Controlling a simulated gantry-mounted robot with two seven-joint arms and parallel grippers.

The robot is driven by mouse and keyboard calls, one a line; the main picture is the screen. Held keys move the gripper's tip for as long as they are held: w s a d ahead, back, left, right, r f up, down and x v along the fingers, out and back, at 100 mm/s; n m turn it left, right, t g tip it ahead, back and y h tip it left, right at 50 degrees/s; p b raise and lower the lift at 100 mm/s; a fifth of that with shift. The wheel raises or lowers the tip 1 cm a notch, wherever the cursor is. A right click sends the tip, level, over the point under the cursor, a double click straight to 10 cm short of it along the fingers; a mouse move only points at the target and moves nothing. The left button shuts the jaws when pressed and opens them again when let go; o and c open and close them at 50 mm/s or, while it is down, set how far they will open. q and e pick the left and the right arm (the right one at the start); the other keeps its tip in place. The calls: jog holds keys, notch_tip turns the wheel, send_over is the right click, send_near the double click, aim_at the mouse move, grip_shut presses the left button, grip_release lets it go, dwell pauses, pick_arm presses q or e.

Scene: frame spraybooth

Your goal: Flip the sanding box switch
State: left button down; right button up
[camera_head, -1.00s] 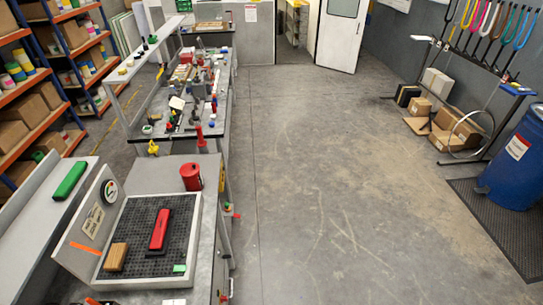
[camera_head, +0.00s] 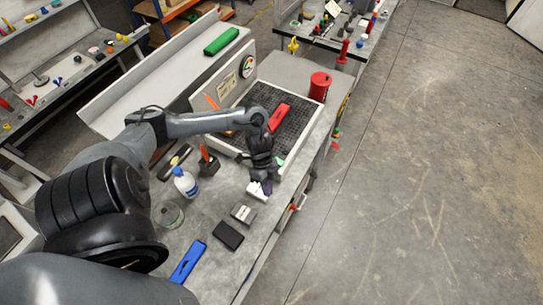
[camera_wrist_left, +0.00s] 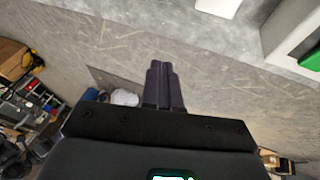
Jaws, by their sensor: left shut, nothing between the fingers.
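The sanding box (camera_head: 225,140) is a pale tray with a black perforated bed and a raised back panel carrying a round gauge. A small green piece (camera_head: 280,160) sits at its front right corner; it may be the switch, but I cannot make out its form. Green also shows at the upper right of the left wrist view (camera_wrist_left: 311,60). My left gripper (camera_head: 267,187) hangs just in front of that corner, pointing down. Its dark purple fingers (camera_wrist_left: 164,68) are shut together and empty, apart from the green piece. My right gripper is not in view.
A white block (camera_head: 256,191) lies close beside the gripper. A red sanding block (camera_head: 279,117) lies on the bed; a red can (camera_head: 319,87) stands behind. A spray bottle (camera_head: 185,182), dark block (camera_head: 228,235) and blue object (camera_head: 188,262) occupy the bench. Open floor lies right.

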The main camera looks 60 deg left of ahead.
pick_arm(q)
jog(key=w+a+r+t+y+b, duration=0.1)
jog(key=w+a+r+y, duration=0.1)
jog(key=w+a+r, duration=0.4)
jog(key=w+a+r+t+y+b, duration=0.1)
jog(key=w+a+r, duration=0.2)
jog(key=a, duration=0.5)
jog(key=shift+n, duration=0.3)
jog(key=x, duration=0.7)
jog(key=a+p+x, duration=0.1)
jog(key=x, duration=0.3)
jog(key=shift+s+f, duration=0.1)
jog(key=shift+a+f, duration=0.2)
jog(key=shift+f, duration=0.6)
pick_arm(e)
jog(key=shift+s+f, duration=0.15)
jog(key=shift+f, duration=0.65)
pick_arm(q)
jog(key=shift+d, duration=0.1)
